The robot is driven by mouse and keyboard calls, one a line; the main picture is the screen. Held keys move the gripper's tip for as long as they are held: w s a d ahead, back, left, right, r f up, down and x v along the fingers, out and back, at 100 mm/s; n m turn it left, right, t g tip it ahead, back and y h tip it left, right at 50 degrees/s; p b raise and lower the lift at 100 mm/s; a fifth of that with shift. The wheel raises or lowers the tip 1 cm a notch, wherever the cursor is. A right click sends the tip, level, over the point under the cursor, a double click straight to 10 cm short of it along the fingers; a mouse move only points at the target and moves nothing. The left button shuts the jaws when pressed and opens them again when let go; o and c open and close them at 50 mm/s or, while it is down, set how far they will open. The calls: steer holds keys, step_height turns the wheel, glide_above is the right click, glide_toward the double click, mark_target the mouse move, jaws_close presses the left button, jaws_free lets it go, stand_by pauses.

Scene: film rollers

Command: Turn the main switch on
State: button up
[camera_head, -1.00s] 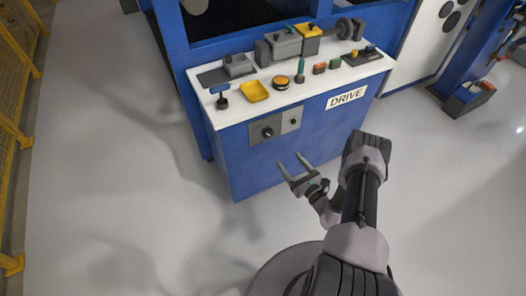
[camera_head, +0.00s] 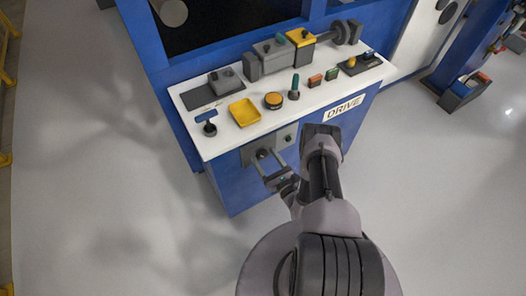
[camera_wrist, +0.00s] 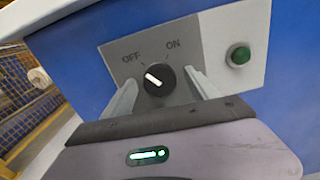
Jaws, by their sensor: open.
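The main switch (camera_wrist: 159,79) is a black round knob with a white mark on a grey plate (camera_wrist: 188,40) lettered OFF and ON. In the wrist view its white mark points up and left, toward OFF. My gripper (camera_wrist: 160,92) is open, with one finger on each side of the knob. I cannot tell whether the fingers touch it. In the head view my gripper (camera_head: 268,166) reaches the front of the blue DRIVE cabinet (camera_head: 228,187), where the knob (camera_head: 262,153) shows partly between the fingers.
A green button (camera_wrist: 240,55) sits right of the switch on a lighter plate. The white console top (camera_head: 222,137) above carries a yellow tray (camera_head: 244,112), an orange-topped button (camera_head: 273,100), a lever (camera_head: 294,88) and several other controls. The floor to the left is clear.

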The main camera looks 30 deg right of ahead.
steer(key=shift+s, duration=0.1)
steer(key=shift+c, duration=1.3)
steer(key=c, duration=1.1)
